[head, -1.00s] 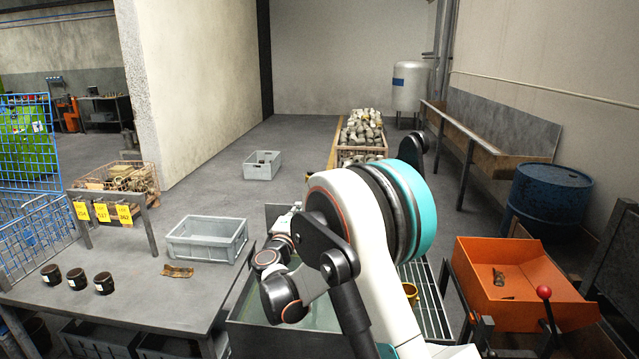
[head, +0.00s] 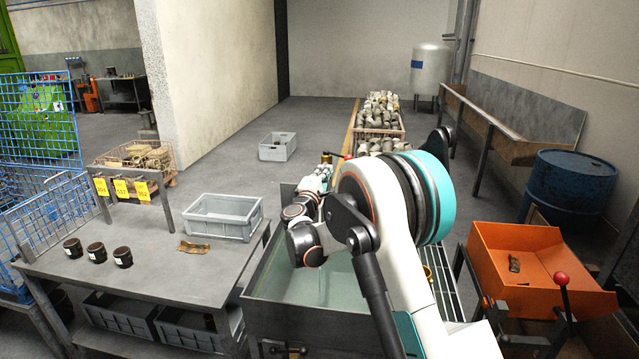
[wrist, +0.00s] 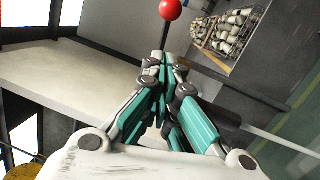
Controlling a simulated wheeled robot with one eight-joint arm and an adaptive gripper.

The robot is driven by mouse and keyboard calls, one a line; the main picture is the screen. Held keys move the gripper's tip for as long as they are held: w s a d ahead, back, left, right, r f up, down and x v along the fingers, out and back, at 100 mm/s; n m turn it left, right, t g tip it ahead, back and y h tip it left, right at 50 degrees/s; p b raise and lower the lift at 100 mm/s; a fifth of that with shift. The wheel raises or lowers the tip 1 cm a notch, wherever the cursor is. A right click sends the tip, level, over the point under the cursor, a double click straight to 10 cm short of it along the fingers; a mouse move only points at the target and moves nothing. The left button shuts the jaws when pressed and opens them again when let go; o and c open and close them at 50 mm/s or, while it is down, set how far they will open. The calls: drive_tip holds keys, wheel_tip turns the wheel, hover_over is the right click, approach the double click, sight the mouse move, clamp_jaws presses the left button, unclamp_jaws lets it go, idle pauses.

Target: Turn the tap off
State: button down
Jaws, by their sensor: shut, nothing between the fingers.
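A small brass fitting (head: 326,158) with a red part (head: 347,157) shows just beyond my gripper (head: 322,178) in the head view; it looks like the tap, though my arm hides much of it. In the wrist view a red ball (wrist: 170,9) tops a thin dark lever just ahead of my gripper (wrist: 162,65). My fingers are shut and empty, with the tips close to the lever's lower end. I cannot tell whether they touch it. The water tank (head: 262,308) stands below my arm.
A steel bench (head: 150,287) with three dark cups and a grey crate (head: 222,232) is left of the tank. An orange tray (head: 500,262) and another red-knobbed lever (head: 562,280) are at the right. A blue drum (head: 570,190) stands behind.

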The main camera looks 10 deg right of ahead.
drive_tip(key=shift+w+d+r+b, duration=0.15)
drive_tip(key=shift+w+d, duration=0.25)
drive_tip(key=shift+d, duration=0.35)
drive_tip(key=shift+w+d+r+b, duration=0.15)
drive_tip(key=shift+w+d, duration=0.3)
drive_tip(key=shift+d, duration=0.25)
drive_tip(key=shift+w+d+r+b, duration=0.15)
drive_tip(key=shift+w+d, duration=0.25)
drive_tip(key=shift+d, duration=0.35)
drive_tip(key=shift+d, duration=0.1)
